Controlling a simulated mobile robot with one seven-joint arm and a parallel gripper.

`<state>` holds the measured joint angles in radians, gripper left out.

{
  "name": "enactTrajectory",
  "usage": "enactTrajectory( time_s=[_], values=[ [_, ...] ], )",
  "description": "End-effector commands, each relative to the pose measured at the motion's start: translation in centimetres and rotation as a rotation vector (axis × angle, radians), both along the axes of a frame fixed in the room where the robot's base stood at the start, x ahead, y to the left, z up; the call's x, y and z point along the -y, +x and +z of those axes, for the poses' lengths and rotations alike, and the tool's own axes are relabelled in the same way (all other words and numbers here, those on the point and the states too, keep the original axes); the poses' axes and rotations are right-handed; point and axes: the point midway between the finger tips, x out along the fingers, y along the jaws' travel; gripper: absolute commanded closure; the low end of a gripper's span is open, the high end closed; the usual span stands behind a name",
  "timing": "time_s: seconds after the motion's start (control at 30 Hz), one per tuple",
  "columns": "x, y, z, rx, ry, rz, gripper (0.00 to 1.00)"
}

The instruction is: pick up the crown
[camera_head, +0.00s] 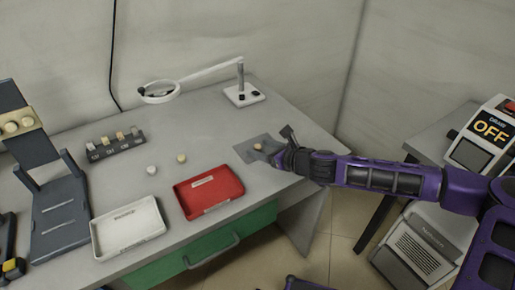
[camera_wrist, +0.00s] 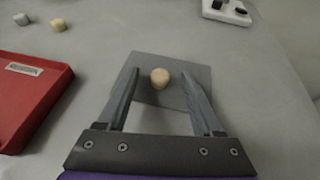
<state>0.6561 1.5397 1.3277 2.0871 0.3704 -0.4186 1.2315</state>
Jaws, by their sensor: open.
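A small tan, rounded piece, which looks like the crown (camera_wrist: 159,78), sits on a dark grey mat (camera_wrist: 150,60) in the wrist view. My gripper (camera_wrist: 160,80) is open, with one finger on each side of the piece and a gap on both sides. In the head view the crown (camera_head: 258,146) shows on the mat (camera_head: 246,141) at the tip of my gripper (camera_head: 272,147). My arm reaches in from the right. The fingers partly cover the mat.
A red tray (camera_head: 208,191) and a white tray (camera_head: 128,228) lie left of the mat. Two small round pieces, one yellowish (camera_head: 181,158) and one white (camera_head: 152,169), stand behind them. A rack (camera_head: 116,144) with several blocks and a magnifier lamp base (camera_head: 244,95) are farther back.

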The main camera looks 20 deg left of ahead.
Motion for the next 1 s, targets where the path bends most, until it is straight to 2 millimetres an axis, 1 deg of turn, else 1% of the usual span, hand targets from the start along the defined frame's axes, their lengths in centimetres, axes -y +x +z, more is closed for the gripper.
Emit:
enactTrajectory(
  time_s=[0.07,0.1,0.47,0.77,0.83,0.93,1.0],
  values=[
    [0.0,0.0,0.0,0.000,0.000,0.000,0.32],
    [0.0,0.0,0.0,0.000,0.000,0.000,0.34],
    [0.1,0.0,0.0,0.000,0.000,0.000,0.99],
    [0.1,0.0,0.1,0.001,0.000,0.000,1.00],
    [0.1,0.0,0.3,0.001,0.000,0.000,1.00],
    [0.1,0.0,1.5,0.004,-0.001,0.001,1.00],
    [0.1,0.0,2.9,0.006,-0.002,0.001,1.00]
  ],
)
